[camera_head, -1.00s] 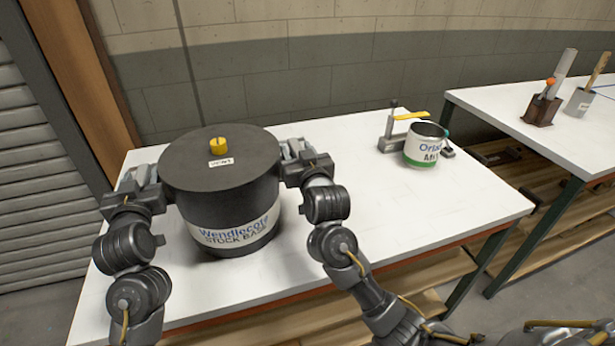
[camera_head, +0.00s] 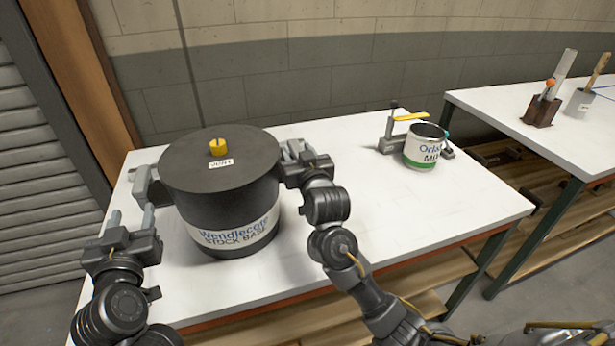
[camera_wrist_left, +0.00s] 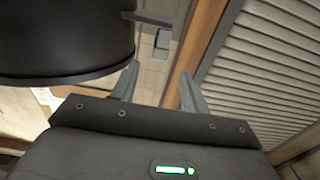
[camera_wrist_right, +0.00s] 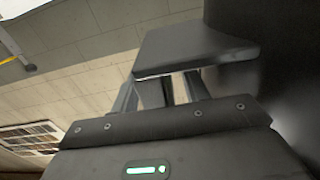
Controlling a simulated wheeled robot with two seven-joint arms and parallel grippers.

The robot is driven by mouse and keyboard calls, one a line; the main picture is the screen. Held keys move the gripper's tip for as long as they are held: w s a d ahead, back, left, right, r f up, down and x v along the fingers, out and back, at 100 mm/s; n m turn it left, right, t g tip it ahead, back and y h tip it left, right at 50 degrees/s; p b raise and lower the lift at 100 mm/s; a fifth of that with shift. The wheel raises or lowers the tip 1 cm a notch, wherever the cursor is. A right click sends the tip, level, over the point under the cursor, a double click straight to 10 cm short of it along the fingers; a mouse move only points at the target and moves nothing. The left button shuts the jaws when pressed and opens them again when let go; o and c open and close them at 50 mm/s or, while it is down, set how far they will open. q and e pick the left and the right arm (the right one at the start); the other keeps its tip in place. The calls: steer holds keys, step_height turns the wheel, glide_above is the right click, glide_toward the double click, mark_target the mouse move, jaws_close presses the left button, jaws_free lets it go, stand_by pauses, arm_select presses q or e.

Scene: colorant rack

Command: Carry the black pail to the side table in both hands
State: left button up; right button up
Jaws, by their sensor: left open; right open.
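The black pail (camera_head: 225,190) stands upright on the white table (camera_head: 400,220), with a yellow knob (camera_head: 217,147) on its lid and a "Wendlecote Stock Base" label. My left gripper (camera_head: 131,214) is open and empty, in front of and below the pail's left handle (camera_head: 150,185). In the left wrist view the handle (camera_wrist_left: 150,18) is beyond the open fingers (camera_wrist_left: 157,85), apart from them. My right gripper (camera_head: 296,150) is at the pail's right side. In the right wrist view its open fingers (camera_wrist_right: 160,90) are around part of the right handle (camera_wrist_right: 190,50); contact is unclear.
A white and green can (camera_head: 425,147) stands by a small stand with a yellow lever (camera_head: 410,116) at the table's back right. A second white table (camera_head: 500,110) at the right holds brush holders (camera_head: 541,108). The first table's middle right is clear.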

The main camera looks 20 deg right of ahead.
steer(key=s, duration=1.2)
steer(key=shift+a, duration=0.1)
